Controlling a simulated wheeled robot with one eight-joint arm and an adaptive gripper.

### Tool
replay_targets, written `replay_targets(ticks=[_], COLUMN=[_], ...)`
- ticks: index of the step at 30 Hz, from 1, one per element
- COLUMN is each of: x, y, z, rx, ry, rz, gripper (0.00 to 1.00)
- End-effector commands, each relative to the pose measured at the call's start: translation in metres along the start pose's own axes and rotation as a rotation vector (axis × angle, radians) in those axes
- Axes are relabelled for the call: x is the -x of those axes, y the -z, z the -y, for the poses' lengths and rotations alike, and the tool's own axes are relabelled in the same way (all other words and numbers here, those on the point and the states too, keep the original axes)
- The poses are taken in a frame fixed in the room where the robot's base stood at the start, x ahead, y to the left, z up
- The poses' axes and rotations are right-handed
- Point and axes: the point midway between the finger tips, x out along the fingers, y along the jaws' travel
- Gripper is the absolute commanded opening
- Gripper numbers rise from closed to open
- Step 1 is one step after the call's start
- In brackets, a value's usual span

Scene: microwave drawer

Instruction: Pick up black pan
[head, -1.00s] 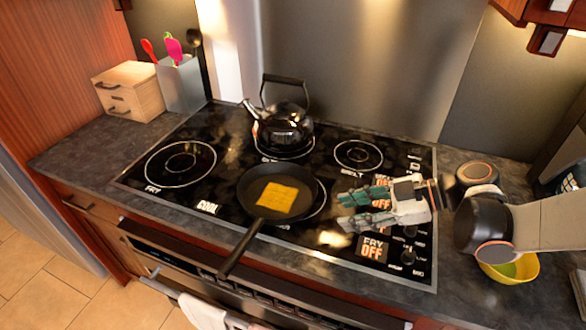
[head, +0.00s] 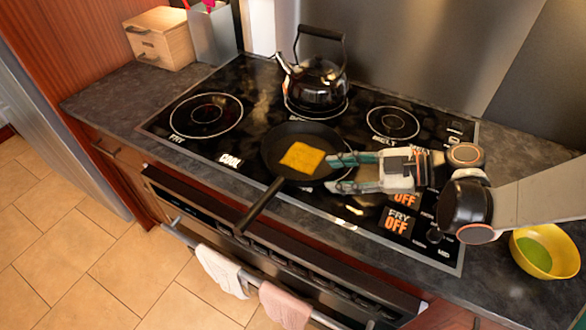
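The black pan (head: 275,150) sits on the front middle of the black cooktop. A flat yellow-orange square (head: 302,158) lies in it. Its long black handle (head: 258,207) points down-left and sticks out past the front edge of the cooktop. My gripper (head: 335,174) comes in from the right with its greenish fingers spread apart, pointing left. The fingertips are at or very near the pan's right rim; I cannot tell whether they touch it. Nothing shows between the fingers.
A black kettle (head: 317,86) stands behind the pan. A wooden drawer box (head: 160,40) and a grey utensil holder (head: 212,35) are at the back left. A yellow bowl (head: 555,250) is at the right. Towels (head: 222,268) hang on the oven rail. The left burner is clear.

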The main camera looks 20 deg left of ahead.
Motion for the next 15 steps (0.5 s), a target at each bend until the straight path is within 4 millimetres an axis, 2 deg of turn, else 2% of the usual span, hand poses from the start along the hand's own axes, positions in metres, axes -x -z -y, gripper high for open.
replay_targets(ticks=[9, 15], x=[-0.045, -0.053], y=[-0.001, 0.000], z=[0.001, 0.000], rx=[0.001, 0.000], ry=[0.002, 0.000], rz=[0.000, 0.000], gripper=[0.38, 0.38])
